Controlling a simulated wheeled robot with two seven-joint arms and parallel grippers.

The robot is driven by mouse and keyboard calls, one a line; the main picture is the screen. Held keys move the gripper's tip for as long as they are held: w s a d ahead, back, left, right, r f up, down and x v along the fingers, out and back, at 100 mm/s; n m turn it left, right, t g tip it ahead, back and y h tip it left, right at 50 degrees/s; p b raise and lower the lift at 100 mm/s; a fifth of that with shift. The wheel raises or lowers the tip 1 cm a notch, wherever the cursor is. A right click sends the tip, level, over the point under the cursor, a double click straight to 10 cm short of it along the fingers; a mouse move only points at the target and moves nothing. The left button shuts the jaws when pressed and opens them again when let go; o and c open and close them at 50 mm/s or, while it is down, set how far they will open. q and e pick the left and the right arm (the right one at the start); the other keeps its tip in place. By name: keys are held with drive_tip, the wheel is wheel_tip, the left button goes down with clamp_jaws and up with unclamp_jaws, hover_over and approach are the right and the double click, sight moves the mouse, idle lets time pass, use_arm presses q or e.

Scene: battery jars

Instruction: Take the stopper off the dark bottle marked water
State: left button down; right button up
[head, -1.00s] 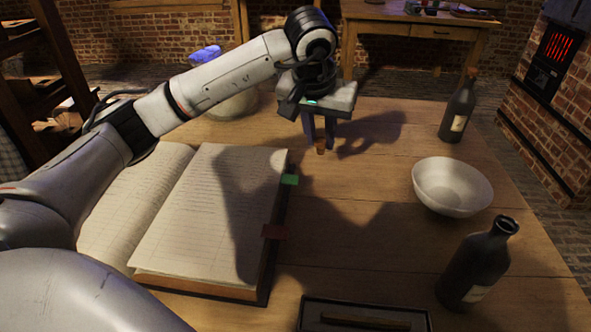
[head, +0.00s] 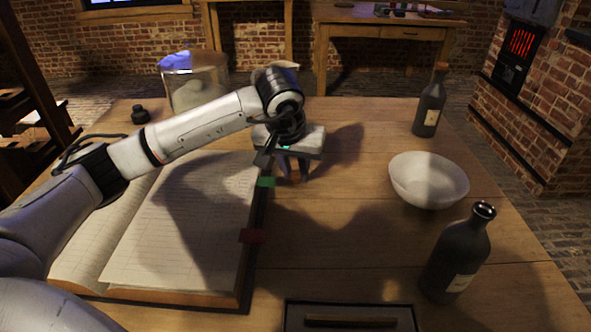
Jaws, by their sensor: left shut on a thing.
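A dark bottle (head: 459,258) stands upright at the near right. Its mouth is open, with no stopper in it, and it has a pale label. Another dark bottle (head: 428,106) stands at the far right with a cork in its neck and a pale label. The labels are too small to read. My left gripper (head: 292,175) points down at the table just right of the open book, well left of both bottles. It is shut on a small brown cork stopper, which is now barely visible between the fingers. My right gripper is out of view.
A white bowl (head: 428,182) stands between the two bottles. A large open book (head: 185,235) lies at the left. A dark tray (head: 300,318) with a stick is at the front edge.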

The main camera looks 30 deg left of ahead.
use_arm(q)
drive_tip(key=c, duration=1.5)
unclamp_jaws()
drive_tip(key=shift+r+p, duration=0.3)
drive_tip(key=p+v, duration=0.1)
drive_tip(key=v, duration=1)
drive_tip(key=shift+s+d+r+p, duration=0.1)
drive_tip(key=shift+s+r+p, duration=0.15)
drive_tip(key=shift+r+p, duration=0.05)
drive_tip(key=shift+s, duration=0.1)
